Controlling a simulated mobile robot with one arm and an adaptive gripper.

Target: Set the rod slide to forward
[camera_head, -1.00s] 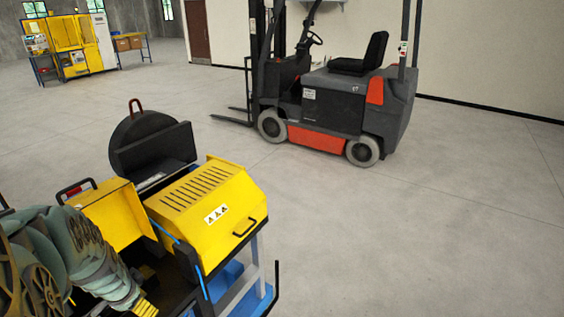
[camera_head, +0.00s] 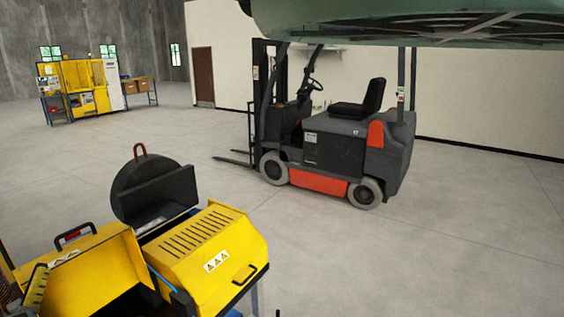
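A yellow machine (camera_head: 205,262) with a slotted cover and a black disc-shaped part (camera_head: 150,185) stands at the lower left. A yellow guard (camera_head: 80,268) with a black handle is on its left side, beside a dark opening. I cannot make out the rod slide or its setting. The rest of my gripper is out of frame or hidden.
A grey and red forklift (camera_head: 330,150) stands behind the machine, near the pale wall. A yellow workstation (camera_head: 85,85) and a blue table with boxes (camera_head: 138,87) are at the back left. The floor (camera_head: 430,260) on the right is clear.

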